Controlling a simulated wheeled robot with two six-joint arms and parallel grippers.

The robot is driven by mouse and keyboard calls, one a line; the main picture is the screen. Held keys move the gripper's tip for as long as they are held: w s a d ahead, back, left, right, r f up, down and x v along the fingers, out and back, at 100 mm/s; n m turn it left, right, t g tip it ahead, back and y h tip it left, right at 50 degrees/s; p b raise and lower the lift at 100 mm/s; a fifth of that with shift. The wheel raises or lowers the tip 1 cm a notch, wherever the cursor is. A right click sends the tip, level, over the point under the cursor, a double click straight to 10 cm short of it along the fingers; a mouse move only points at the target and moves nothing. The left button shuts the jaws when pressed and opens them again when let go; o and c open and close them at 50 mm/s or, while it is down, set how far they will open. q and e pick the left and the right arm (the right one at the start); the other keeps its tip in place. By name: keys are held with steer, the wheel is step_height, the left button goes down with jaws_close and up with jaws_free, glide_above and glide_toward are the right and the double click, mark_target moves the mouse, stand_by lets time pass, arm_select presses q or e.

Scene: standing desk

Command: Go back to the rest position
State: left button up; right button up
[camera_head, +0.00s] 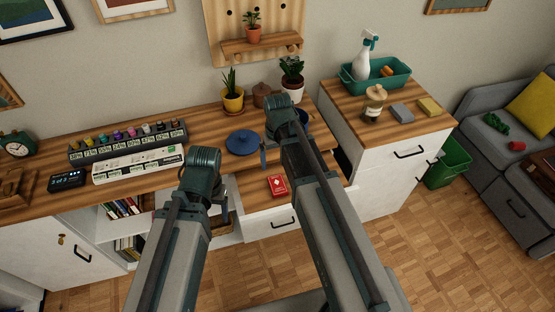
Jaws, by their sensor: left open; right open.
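My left gripper (224,198) is at the end of the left arm, in front of the desk's edge near the open shelf. It is open, and no object shows in it; the wrist hides part of it. My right gripper (264,154) reaches further in, over the desk beside the blue round lid-like object (242,143). It is open, and I see nothing held; its arm hides part of the desk behind it. Both arms stretch forward from the bottom of the view.
A red card box (277,186) lies at a pulled-out drawer (262,223) between the arms. Potted plants stand behind. A right cabinet (370,150) carries a teal tray (388,84), spray bottle and jar.

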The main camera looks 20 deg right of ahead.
mark_target(278, 184)
steer(key=shift+f, duration=0.15)
step_height(278, 184, down, 12)
steer(key=b, duration=1.2)
